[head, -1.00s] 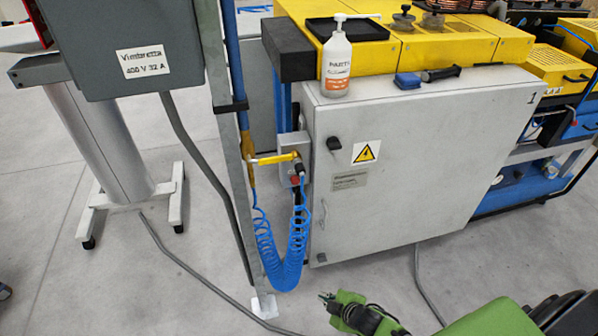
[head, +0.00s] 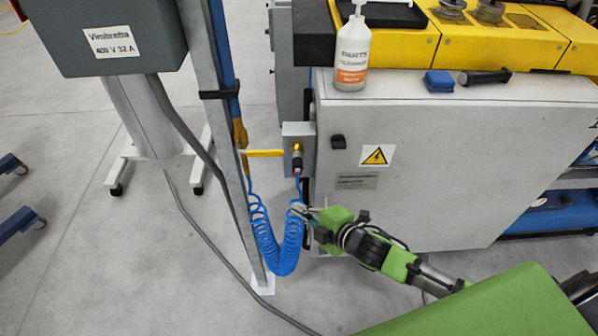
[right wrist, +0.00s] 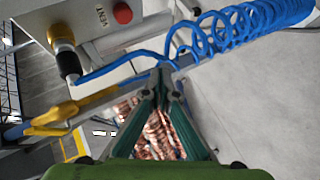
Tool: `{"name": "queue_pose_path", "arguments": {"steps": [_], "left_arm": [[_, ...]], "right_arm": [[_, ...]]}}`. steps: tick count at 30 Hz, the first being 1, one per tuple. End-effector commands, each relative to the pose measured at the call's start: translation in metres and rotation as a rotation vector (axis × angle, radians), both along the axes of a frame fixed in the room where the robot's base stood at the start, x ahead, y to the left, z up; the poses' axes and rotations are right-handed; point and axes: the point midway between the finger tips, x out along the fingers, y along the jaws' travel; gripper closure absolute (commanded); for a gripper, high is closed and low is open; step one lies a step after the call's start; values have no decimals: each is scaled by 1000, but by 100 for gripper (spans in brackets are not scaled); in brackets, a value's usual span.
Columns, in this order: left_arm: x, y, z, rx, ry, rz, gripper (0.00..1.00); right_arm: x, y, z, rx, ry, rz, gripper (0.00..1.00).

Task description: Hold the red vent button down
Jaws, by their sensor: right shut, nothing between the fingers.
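The red vent button (right wrist: 122,12) shows at the top of the right wrist view, next to the word VENT on a grey box (right wrist: 88,22). In the head view the box (head: 290,132) is fixed beside the white cabinet; I cannot make out the button there. My right gripper (head: 298,210) is shut and empty, in front of the cabinet and below the box, close to the blue coiled hose (head: 285,250). In the right wrist view its closed fingertips (right wrist: 161,72) are apart from the button, with the hose (right wrist: 235,25) just beyond them. My left gripper is out of view.
Grey cables lie on the floor.

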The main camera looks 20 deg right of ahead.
Motion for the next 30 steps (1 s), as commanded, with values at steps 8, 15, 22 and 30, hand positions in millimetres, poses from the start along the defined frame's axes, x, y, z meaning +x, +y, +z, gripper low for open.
{"name": "queue_pose_path", "arguments": {"steps": [8, 15, 22, 30], "left_arm": [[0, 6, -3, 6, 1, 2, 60], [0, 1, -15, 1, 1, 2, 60], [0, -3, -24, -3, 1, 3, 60], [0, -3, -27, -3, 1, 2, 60]], "right_arm": [[6, -2, -1, 1, -1, -1, 100], [35, -11, -2, -2, -2, -1, 100], [65, -19, -1, -2, -1, -2, 100], [83, -24, -1, 1, 1, -2, 100]]}}
